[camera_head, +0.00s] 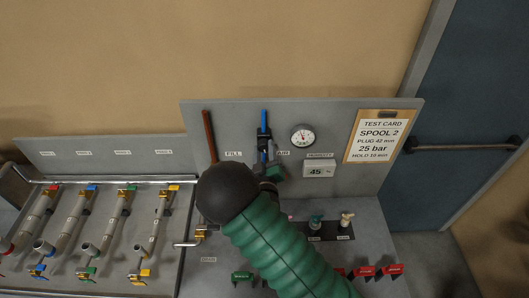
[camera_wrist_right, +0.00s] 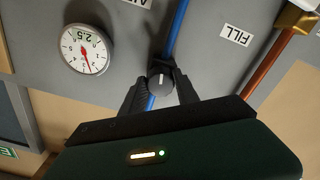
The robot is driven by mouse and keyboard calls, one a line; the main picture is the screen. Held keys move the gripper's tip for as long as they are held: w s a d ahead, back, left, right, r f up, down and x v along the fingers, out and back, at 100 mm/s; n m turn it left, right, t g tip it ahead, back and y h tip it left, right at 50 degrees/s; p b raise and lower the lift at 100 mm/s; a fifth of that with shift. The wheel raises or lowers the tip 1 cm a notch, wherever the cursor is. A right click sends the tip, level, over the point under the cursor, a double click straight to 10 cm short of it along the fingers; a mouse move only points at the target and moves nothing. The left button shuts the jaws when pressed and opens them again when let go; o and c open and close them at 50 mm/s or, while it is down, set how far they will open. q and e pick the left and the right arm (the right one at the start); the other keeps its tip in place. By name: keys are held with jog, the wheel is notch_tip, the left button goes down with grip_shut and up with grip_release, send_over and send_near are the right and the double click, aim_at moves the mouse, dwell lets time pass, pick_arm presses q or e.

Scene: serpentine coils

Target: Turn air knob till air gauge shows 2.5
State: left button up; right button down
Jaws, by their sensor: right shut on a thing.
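The air knob (camera_wrist_right: 160,82), round and dark with a pale face, sits on the blue pipe in the right wrist view. My right gripper (camera_wrist_right: 160,92) is shut on it, one black finger on each side. In the head view my green arm and its black joint hide most of this gripper. The air gauge (camera_head: 302,136) is a white dial on the panel. In the right wrist view the gauge (camera_wrist_right: 85,50) appears upside down, with a red needle and the figure 2.5 on its face. My left gripper is not in view.
A display (camera_head: 318,171) reading 45 is below the gauge. A test card (camera_head: 380,137) hangs at the panel's right. A brown pipe (camera_head: 210,136) runs by the FILL label (camera_head: 233,153). Several valved pipes cover the bench at left; small red handles (camera_head: 364,272) lie front right.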

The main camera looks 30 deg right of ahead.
jog(key=shift+n, duration=0.3)
jog(key=c, duration=1.2)
grip_release()
jog(key=shift+f, duration=0.1)
jog(key=shift+o, duration=1.2)
jog(key=shift+w, duration=0.1)
jog(key=shift+o, duration=0.2)
jog(key=shift+w, duration=0.15)
